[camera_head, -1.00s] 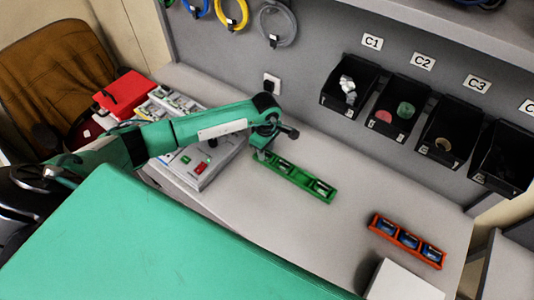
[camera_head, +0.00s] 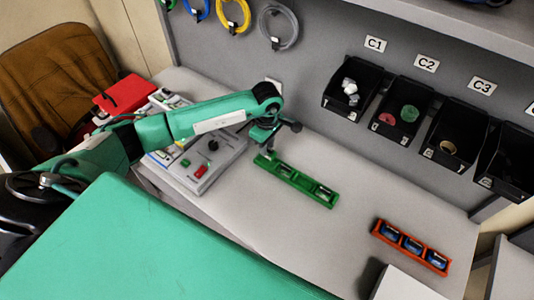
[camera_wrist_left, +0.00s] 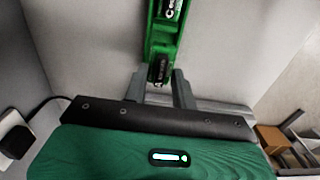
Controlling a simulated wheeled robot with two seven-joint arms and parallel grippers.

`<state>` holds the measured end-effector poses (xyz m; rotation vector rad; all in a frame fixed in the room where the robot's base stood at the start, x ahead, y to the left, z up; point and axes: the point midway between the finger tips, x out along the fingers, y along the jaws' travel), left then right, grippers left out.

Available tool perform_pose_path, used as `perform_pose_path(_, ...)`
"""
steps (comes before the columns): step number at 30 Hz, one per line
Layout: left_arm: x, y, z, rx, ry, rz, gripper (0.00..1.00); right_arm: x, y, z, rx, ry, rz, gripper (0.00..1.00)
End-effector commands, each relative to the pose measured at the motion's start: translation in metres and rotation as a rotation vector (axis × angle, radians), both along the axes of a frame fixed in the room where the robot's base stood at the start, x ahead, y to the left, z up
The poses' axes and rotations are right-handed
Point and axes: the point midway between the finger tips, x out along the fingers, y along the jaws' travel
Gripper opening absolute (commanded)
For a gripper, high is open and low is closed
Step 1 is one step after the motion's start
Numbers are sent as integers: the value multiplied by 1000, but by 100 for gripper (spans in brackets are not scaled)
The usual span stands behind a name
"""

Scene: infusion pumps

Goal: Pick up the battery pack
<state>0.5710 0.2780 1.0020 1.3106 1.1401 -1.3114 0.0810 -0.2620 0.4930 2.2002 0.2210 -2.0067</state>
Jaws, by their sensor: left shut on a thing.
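A green tray (camera_head: 304,182) lies on the grey worktop, with dark battery packs in its slots; one shows at its lower right end (camera_head: 323,194). My left gripper (camera_head: 268,150) is at the tray's upper left end. In the left wrist view the two grey fingers (camera_wrist_left: 160,90) are shut on a dark battery pack (camera_wrist_left: 160,70) at the near end of the green tray (camera_wrist_left: 159,42). Whether this pack is fully clear of its slot I cannot tell. In the head view the held pack is mostly hidden. My right gripper is not in view.
An orange tray (camera_head: 400,245) with blue packs lies at the right, near a white box (camera_head: 399,285). A grey device (camera_head: 200,165) with knobs stands left of the green tray. Black bins (camera_head: 350,97) hang on the back wall. Bare worktop lies between the trays.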

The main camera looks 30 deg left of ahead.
Motion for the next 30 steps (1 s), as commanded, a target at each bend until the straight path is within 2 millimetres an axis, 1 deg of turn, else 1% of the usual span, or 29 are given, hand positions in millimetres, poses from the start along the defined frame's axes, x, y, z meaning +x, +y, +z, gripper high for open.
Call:
perform_pose_path(1, 2, 0, 9, 0, -8, -2, 2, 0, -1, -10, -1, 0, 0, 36)
perform_pose_path(6, 2, 0, 52, 0, -8, -1, 2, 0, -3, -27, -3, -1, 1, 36)
perform_pose_path(9, 1, 0, 76, 1, -7, 0, 2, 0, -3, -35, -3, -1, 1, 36)
perform_pose_path(15, 1, 0, 116, 0, -5, 0, 2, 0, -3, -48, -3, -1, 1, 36)
perform_pose_path(21, 1, 0, 142, -1, -4, 0, 2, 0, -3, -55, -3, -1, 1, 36)
perform_pose_path(25, 0, 0, 151, 0, -1, 1, 2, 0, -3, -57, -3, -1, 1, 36)
perform_pose_path(30, 0, 0, 157, 0, -1, 1, 2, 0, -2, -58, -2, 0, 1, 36)
